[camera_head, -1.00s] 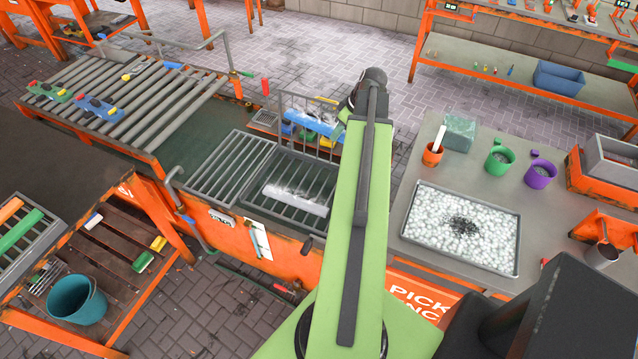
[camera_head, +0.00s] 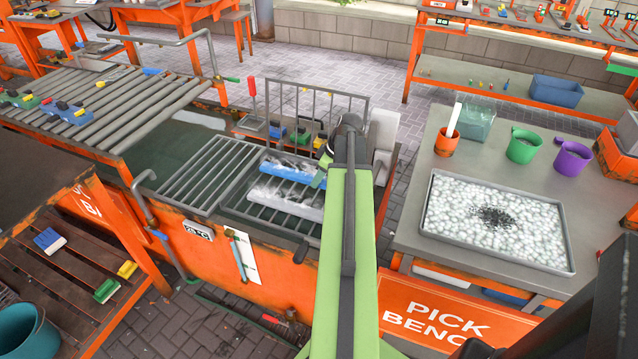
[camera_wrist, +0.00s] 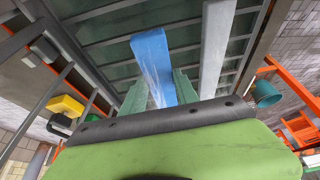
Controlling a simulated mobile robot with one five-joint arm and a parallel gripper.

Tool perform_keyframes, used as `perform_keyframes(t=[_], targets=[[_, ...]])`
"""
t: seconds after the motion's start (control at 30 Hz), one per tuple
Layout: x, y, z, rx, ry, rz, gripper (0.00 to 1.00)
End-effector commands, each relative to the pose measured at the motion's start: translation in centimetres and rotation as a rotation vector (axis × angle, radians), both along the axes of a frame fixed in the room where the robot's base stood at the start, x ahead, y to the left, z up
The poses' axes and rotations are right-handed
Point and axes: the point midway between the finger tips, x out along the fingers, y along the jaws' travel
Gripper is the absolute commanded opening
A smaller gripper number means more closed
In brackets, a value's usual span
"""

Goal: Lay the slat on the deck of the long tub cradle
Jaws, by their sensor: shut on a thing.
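My gripper (camera_wrist: 158,92) is shut on a blue slat (camera_wrist: 152,58), with its green fingers on either side. In the head view the blue slat (camera_head: 293,169), with whitish streaks, shows over the barred deck of the tub cradle (camera_head: 262,213). It lies beside and behind a white slat (camera_head: 286,197) on the same bars; the two are roughly parallel. The white slat also shows in the wrist view (camera_wrist: 216,45), to the right of the blue one. I cannot tell whether the blue slat touches the bars. My arm hides the deck's right end.
A second barred grid (camera_head: 205,172) lies left of the deck. An upright wire rack (camera_head: 312,115) stands behind, with coloured blocks (camera_head: 298,135). The pick bench at right holds a tray of white beads (camera_head: 500,222) and cups. A roller table (camera_head: 120,105) is at back left.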

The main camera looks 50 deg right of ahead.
Motion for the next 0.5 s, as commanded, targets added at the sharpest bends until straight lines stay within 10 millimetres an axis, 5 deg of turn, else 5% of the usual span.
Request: perform_keyframes(t=[0.23, 0.5], targets=[[-0.2, 0.0, 0.0, 0.002, -0.006, -0.006, 0.0], [-0.1, -0.1, -2.6, 0.002, -0.005, -0.006, 0.0]])
